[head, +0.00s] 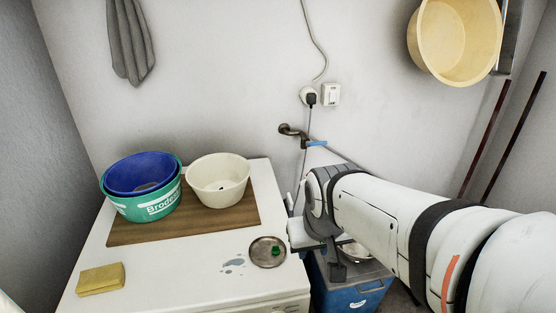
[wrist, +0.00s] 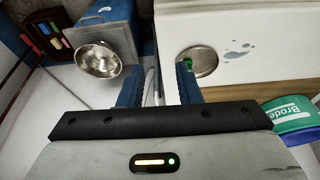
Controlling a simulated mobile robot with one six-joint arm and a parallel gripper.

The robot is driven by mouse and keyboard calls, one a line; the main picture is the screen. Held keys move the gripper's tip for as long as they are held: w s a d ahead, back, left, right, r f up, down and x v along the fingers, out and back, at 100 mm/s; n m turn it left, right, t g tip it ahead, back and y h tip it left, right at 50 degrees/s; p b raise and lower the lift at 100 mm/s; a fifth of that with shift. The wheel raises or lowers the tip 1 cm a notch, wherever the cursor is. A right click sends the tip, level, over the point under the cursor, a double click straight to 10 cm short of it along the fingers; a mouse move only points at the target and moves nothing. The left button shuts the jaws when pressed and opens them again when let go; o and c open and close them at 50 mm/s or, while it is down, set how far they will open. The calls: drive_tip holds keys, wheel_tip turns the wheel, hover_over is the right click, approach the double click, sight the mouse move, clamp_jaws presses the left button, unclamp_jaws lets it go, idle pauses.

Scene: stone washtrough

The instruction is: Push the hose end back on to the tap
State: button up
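The brass-coloured tap (head: 293,131) sticks out of the back wall below a socket. A small blue piece (head: 316,143) shows at its outlet, with a thin grey line running down to the right behind my arm. I cannot tell whether this is the hose end or whether it is seated on the tap. My gripper (head: 291,218) is below the tap, beside the right edge of the white worktop. In the wrist view my gripper (wrist: 161,80) has its two blue fingers apart. Thin pale lines show behind the gap, and nothing is clearly held.
The white worktop (head: 190,270) bears a wooden board (head: 210,223), stacked basins (head: 142,188), a cream bowl (head: 219,180), a yellow sponge (head: 101,279) and a metal dish (head: 264,262). A blue box (head: 350,298) with a metal bowl (wrist: 98,60) stands beside it. A yellow basin (head: 455,42) hangs upper right.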

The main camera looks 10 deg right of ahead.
drive_tip(key=w+d+f+t+b, duration=0.5)
drive_tip(key=w+f+b, duration=0.3)
drive_tip(key=w, duration=0.4)
drive_tip(key=w+d+f+t+b, duration=0.45)
drive_tip(key=w+f+b, duration=0.3)
drive_tip(key=w, duration=0.55)
drive_tip(key=w+d+f+t+b, duration=0.5)
drive_tip(key=w+f+b, duration=0.3)
drive_tip(key=w, duration=0.4)
drive_tip(key=shift+w+d+r+b, duration=0.15)
drive_tip(key=shift+w+b, duration=0.2)
drive_tip(key=shift+w, duration=1.6)
drive_tip(key=shift+w+r+b, duration=0.15)
drive_tip(key=shift+w+b, duration=0.15)
drive_tip(key=shift+w, duration=1.6)
drive_tip(key=shift+c, duration=0.3)
clamp_jaws()
